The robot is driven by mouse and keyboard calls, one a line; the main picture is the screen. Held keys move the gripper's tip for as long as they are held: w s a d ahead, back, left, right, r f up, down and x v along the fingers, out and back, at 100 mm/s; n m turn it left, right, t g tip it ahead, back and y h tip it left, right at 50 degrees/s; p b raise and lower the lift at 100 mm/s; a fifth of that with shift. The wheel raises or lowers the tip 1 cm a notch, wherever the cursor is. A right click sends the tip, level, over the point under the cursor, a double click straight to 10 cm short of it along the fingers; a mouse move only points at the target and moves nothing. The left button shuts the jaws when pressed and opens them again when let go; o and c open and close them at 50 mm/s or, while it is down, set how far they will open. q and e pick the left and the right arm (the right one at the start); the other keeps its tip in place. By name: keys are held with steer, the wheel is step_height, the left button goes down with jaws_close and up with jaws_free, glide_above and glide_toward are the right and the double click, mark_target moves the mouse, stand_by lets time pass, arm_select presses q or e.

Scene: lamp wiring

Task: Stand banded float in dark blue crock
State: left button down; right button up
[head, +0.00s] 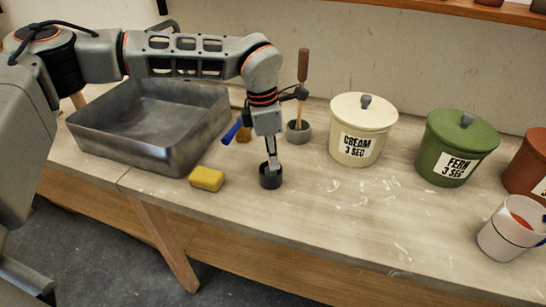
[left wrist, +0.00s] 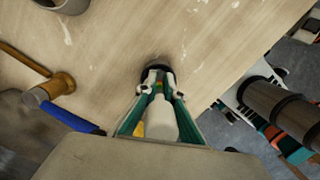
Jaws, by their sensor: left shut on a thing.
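The dark blue crock (head: 270,178) looks nearly black and stands upright near the table's front edge. Its dark rim also shows in the left wrist view (left wrist: 156,67), just beyond my fingertips. My left gripper (head: 272,164) points down right over the crock, its fingertips at the mouth. In the left wrist view my gripper (left wrist: 158,84) is shut on a pale, bottle-shaped piece (left wrist: 161,120), which looks like the float. A small yellow patch shows between the fingertips. The float's lower end and any contact with the crock's floor are hidden. My right gripper is not in view.
A yellow sponge (head: 207,178) and a grey metal basin (head: 150,125) lie left of the crock. Behind are a blue-handled tool (head: 231,133) and a small grey pot (head: 298,132). Cream (head: 362,130) and green (head: 455,147) lidded buckets and a white pitcher (head: 508,232) stand right.

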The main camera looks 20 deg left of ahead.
arm_select(q)
steer(key=shift+f, duration=0.55)
steer(key=c, duration=2.1)
jaws_free()
steer(key=r, duration=0.4)
steer(key=a+r, duration=0.1)
steer(key=r, duration=0.7)
steer(key=shift+s+a, duration=0.15)
steer(key=shift+s, duration=0.15)
